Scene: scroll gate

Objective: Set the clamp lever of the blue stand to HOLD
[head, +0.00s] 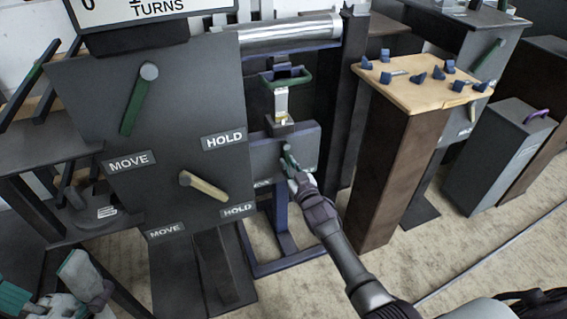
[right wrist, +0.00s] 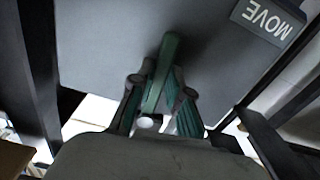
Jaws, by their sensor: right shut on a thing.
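The blue stand (head: 281,215) has a blue frame and a grey plate (head: 264,158) on its front. Its green clamp lever (head: 287,153) shows at the plate's right part, partly hidden by my right gripper (head: 292,174). In the right wrist view the green lever (right wrist: 161,72) stands between the two fingers, which are shut on it. A MOVE label (right wrist: 267,20) shows on the plate there, to the right of the lever. No HOLD label on this plate is readable. My left gripper (head: 45,283) is at the lower left, its fingers apart, away from the stand.
A large dark panel (head: 75,100) with a green lever (head: 138,100), a tan lever (head: 205,187) and HOLD and MOVE labels stands left of the blue stand. A wood-topped pedestal (head: 425,85) with small blue pieces stands to the right. Open floor (head: 450,240) lies at the lower right.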

